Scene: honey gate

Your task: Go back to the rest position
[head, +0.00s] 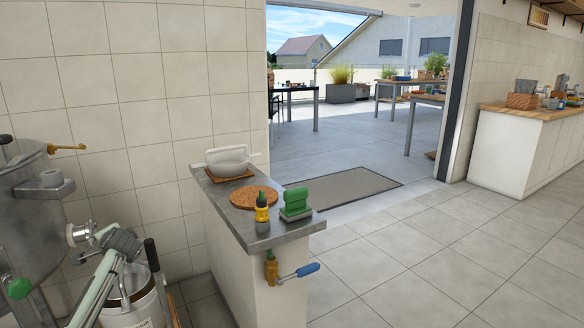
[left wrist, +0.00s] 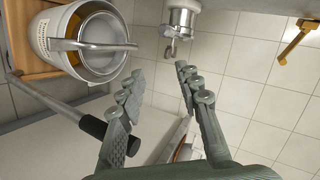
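A steel tank (head: 32,215) stands at the left edge of the head view, with a metal gate valve (head: 80,234) on its side. The valve also shows at the top of the left wrist view (left wrist: 181,20). My left gripper (head: 104,236) is beside the valve in the head view. In the left wrist view its fingers (left wrist: 160,84) are spread, with a gap between them and nothing held; the valve lies beyond the tips, apart from them. A white bucket (head: 140,308) with a metal strainer (left wrist: 101,38) stands below. My right gripper is not in view.
A black-handled tool (head: 152,256) rises beside the bucket. A counter (head: 262,240) to the right carries a white bowl (head: 229,161), a round cork mat (head: 254,197), a yellow bottle (head: 262,208) and a green object (head: 296,200). A blue-handled fitting (head: 300,273) sticks out in front. The floor at right is clear.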

